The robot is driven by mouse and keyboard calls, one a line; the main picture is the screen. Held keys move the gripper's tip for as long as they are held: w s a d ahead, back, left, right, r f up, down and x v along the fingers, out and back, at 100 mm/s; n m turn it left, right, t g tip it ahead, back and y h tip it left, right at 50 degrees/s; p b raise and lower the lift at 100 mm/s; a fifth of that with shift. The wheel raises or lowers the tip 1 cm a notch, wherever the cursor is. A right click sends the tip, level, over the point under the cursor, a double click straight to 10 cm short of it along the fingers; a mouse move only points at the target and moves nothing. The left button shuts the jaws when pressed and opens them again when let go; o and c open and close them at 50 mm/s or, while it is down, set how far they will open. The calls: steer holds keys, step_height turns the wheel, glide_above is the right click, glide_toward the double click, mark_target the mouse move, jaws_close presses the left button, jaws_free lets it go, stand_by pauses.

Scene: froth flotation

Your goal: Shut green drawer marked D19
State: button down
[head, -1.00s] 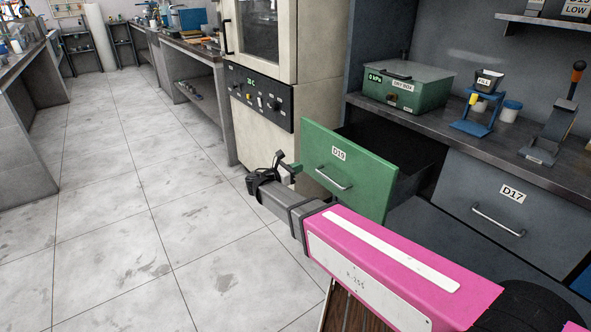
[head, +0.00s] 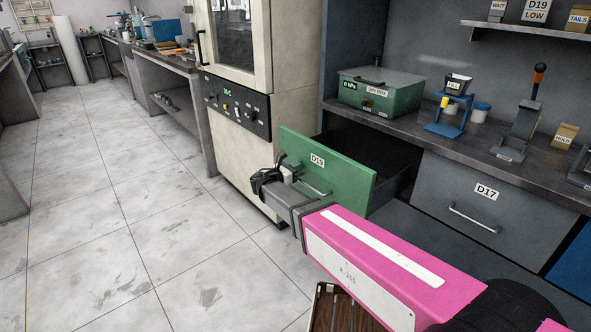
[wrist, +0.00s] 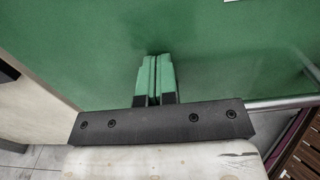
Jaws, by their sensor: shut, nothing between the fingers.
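The green drawer marked D19 (head: 345,172) stands pulled out from under the counter, with its dark open inside showing behind the front. Its bar handle (head: 313,187) is on the front, partly behind my arm. The drawer's green front (wrist: 230,50) fills most of the wrist view, with the end of the handle (wrist: 285,102) at the right. My gripper (wrist: 155,62) is shut and empty, its green-tipped fingers together and pointing at the front, left of the handle. I cannot tell whether the fingertips touch the front. In the head view my gripper (head: 284,162) is at the front's left part.
A grey drawer marked D17 (head: 480,205) is closed to the right. A cream oven-like cabinet (head: 235,165) stands close on the left. A green dry box (head: 380,92) and blue stand (head: 447,118) are on the counter (head: 415,133). The tiled floor at left is clear.

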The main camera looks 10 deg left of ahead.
steer(key=shift+w, duration=0.1)
steer(key=x, duration=2.9)
steer(key=shift+d+r, duration=0.1)
steer(key=shift+w, duration=0.15)
